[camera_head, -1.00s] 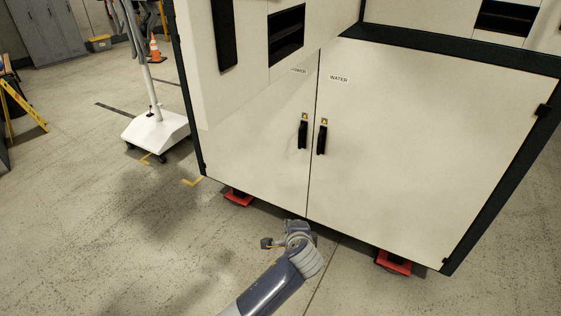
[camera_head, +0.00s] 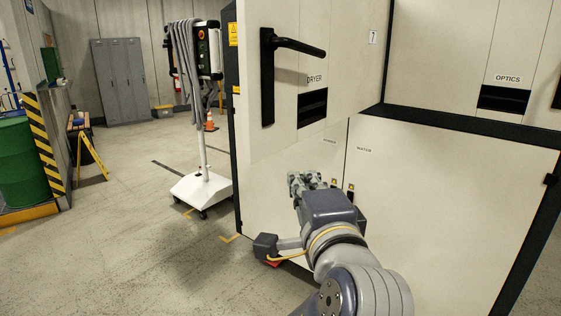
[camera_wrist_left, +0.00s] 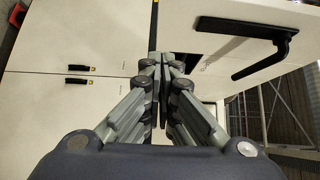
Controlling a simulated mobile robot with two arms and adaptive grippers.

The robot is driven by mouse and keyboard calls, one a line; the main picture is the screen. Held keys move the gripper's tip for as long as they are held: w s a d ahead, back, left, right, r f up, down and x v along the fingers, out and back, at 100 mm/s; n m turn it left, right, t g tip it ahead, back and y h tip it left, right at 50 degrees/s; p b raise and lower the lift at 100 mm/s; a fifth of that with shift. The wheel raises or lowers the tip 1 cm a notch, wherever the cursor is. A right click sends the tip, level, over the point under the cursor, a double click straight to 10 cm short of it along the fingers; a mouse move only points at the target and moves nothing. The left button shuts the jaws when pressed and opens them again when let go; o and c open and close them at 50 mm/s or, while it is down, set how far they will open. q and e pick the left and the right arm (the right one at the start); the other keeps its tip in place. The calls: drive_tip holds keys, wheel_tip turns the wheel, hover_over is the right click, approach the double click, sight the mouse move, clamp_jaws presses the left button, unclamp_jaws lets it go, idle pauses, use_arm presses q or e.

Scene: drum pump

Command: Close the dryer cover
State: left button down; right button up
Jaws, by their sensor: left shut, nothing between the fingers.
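The dryer cover (camera_head: 350,60) is a tall cream panel labelled DRYER. It stands swung open, at an angle to the cabinet front, with a dark slot (camera_head: 312,104) and a black lever handle (camera_head: 268,80). In the left wrist view the handle (camera_wrist_left: 245,32) shows at the upper right. My left gripper (camera_head: 296,180) is shut and empty, below the cover's slot and in front of the lower doors. Its closed fingers (camera_wrist_left: 165,62) point at the cabinet in the left wrist view, apart from the handle. My right gripper is not in view.
The lower cabinet doors (camera_head: 450,210), POWER and WATER, are shut. A white wheeled stand (camera_head: 202,188) with hanging grey hoses is left of the cabinet. The floor between is clear.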

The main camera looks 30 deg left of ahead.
use_arm(q)
drive_tip(key=p, duration=0.1)
approach(274, 150)
drive_tip(key=w+d, duration=0.2)
drive_tip(key=a, duration=0.2)
drive_tip(key=w+a+p, duration=0.1)
drive_tip(key=a, duration=0.2)
drive_tip(key=shift+w, duration=0.15)
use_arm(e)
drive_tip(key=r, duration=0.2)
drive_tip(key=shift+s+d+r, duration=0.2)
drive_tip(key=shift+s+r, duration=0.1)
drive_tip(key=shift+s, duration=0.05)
use_arm(q)
drive_tip(key=shift+d, duration=0.1)
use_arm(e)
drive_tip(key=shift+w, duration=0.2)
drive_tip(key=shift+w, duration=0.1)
